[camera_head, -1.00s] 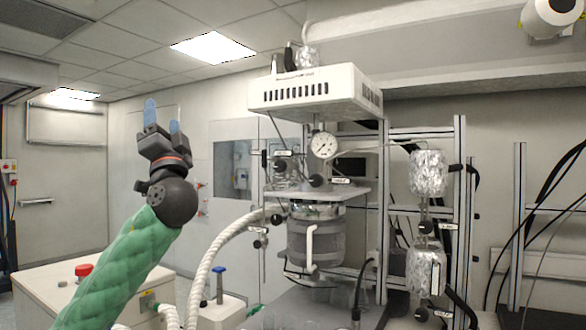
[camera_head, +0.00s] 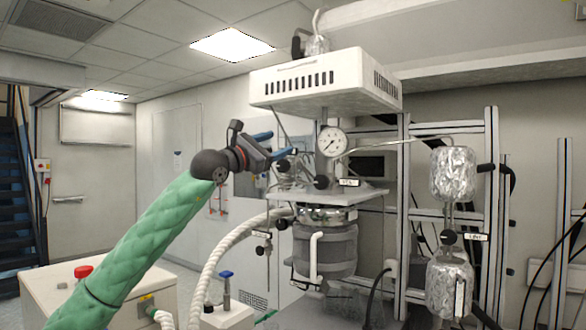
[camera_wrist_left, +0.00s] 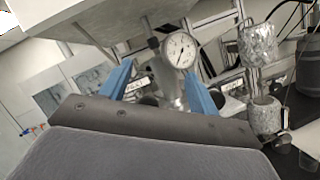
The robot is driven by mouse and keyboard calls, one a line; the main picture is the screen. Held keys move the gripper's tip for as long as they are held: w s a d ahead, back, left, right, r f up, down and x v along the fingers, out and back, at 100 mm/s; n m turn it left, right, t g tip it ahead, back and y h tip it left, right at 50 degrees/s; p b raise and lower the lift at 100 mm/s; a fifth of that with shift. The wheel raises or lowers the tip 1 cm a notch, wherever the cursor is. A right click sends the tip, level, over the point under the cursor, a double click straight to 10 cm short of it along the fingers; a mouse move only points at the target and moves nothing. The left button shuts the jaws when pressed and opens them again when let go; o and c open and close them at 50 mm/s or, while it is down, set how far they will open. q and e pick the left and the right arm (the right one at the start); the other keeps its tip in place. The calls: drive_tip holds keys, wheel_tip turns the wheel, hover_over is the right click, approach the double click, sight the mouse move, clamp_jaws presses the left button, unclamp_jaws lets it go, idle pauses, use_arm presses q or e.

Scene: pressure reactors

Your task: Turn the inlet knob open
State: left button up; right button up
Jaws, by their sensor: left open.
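The reactor head carries two small black knobs. The left knob (camera_head: 283,166), with a small white label by it, appears to be the inlet knob, but I cannot read the label for sure. The other knob (camera_head: 321,182) is lower right, by another label (camera_head: 349,182). My left gripper (camera_head: 273,146) is open and empty, its blue fingers pointing right, close to the left knob. I cannot tell if they touch. In the left wrist view, a white label (camera_wrist_left: 136,88) and a dark knob (camera_wrist_left: 149,99) show between the open fingers, beside the left one. My right gripper is out of view.
A pressure gauge (camera_head: 332,141) stands above the knobs, under a white vented box (camera_head: 325,83). The reactor vessel (camera_head: 325,250) hangs below. Foil-wrapped cylinders (camera_head: 453,174) stand to the right. A white ribbed hose (camera_head: 222,247) curves at the left.

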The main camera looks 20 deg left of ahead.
sight(281, 166)
use_arm(q)
drive_tip(key=w+a+f+y, duration=0.1)
drive_tip(key=f+y, duration=0.1)
drive_tip(key=w+a+f+y, duration=0.1)
drive_tip(key=f, duration=0.1)
drive_tip(key=w+a+f+g+y, duration=0.1)
drive_tip(key=f+y, duration=0.1)
drive_tip(key=shift+w+n+y, duration=0.3)
drive_tip(key=shift+n, duration=0.1)
drive_tip(key=p+x, duration=0.3)
drive_tip(key=x, duration=0.3)
drive_tip(key=shift+w+d, duration=0.15)
drive_tip(key=shift+w, duration=0.3)
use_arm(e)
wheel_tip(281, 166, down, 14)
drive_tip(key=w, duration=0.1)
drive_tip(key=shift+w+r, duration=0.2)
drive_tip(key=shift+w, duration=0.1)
use_arm(q)
drive_tip(key=shift+f, duration=0.1)
drive_tip(key=c, duration=1)
